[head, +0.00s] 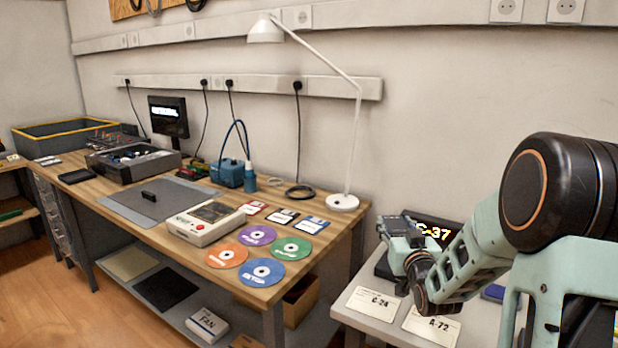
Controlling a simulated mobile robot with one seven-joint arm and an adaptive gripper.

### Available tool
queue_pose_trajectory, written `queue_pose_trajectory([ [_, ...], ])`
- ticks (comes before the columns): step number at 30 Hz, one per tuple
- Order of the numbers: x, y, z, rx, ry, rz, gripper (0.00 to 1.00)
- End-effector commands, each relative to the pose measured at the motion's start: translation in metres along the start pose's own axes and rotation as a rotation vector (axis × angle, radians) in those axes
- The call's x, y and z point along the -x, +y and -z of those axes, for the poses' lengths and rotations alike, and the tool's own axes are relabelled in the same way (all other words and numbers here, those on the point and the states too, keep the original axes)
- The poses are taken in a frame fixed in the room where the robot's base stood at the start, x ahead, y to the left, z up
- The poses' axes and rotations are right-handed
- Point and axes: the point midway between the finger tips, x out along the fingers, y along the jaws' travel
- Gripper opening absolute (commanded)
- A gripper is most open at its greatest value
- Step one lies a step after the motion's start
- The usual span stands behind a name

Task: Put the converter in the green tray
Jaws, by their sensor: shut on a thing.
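My gripper (388,232) is at the end of my arm, over the left back part of the light side table (362,318) at the right. It is small and dark in this view and partly covered by my own wrist. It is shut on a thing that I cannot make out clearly. I cannot tell the converter apart from the dark shapes around the gripper. I see no clear green tray; a small green flat thing (14,212) lies on a shelf at the far left edge.
The side table has cards C-24 (374,303) and A-72 (432,326), and a lit C-37 display (436,232). A wooden bench (120,196) at left holds a white lamp (343,202), coloured discs (261,272), a white device (190,228) and a grey crate (40,146).

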Motion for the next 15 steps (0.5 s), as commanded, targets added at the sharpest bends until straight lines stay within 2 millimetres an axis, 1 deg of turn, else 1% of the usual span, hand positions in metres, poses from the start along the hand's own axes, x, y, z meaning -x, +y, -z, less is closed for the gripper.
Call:
queue_pose_trajectory([
  [1,0.009,-0.024,-0.007,0.0,-0.002,0.014,0.11],
  [3,0.021,-0.045,-0.016,0.001,0.0,0.018,0.11],
  [6,0.038,-0.068,-0.026,0.002,0.0,0.02,0.11],
  [9,0.054,-0.085,-0.034,0.002,0.0,0.02,0.11],
  [13,0.073,-0.103,-0.044,0.002,0.0,0.019,0.11],
  [15,0.073,-0.1,-0.029,0.002,0.006,0.013,0.11],
])
